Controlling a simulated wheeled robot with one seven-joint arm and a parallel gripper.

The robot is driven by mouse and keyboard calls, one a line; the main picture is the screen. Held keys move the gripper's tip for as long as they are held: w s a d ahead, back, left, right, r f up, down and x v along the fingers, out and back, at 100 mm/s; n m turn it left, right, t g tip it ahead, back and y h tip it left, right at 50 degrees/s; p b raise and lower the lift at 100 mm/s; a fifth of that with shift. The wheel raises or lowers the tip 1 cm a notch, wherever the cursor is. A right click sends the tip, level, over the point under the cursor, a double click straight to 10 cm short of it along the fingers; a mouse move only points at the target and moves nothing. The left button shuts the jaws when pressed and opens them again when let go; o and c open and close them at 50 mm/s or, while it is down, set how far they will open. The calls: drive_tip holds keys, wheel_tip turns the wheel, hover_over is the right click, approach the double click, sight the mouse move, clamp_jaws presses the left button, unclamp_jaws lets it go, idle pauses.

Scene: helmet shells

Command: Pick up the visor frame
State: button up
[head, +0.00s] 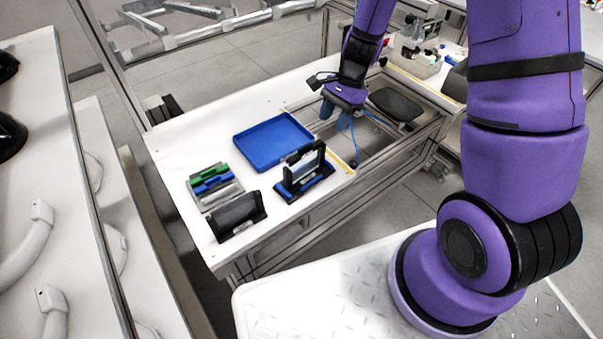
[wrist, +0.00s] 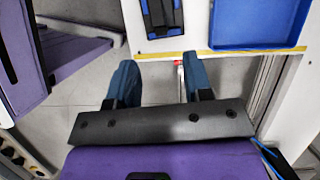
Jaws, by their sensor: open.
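An upright black frame with a pale, see-through middle stands in a black and blue holder (head: 304,186) at the table's front right; I take this as the visor frame (head: 305,163). In the wrist view a black and blue item (wrist: 160,18), seen from above, looks like this holder and frame, cut by the top edge. My gripper (head: 337,116) hangs beyond the table's right part, behind and right of the holder. In the wrist view its blue fingers (wrist: 160,80) are apart with nothing between them, below the yellow-lined table edge.
A blue tray (head: 272,141), empty, lies behind the holder and also shows in the wrist view (wrist: 257,25). Green, blue and grey pieces (head: 213,184) lie at the table's left. A dark panel on a stand (head: 237,212) is at the front. Metal rails (head: 385,150) edge an open gap.

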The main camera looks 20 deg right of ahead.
sight(324, 144)
drive_tip(key=x, duration=0.5)
drive_tip(key=shift+a+x, duration=0.15)
drive_tip(key=shift+x, duration=1.15)
drive_tip(key=shift+a+x, duration=0.1)
drive_tip(key=shift+x, duration=1.25)
drive_tip(key=shift+r, duration=0.1)
clamp_jaws()
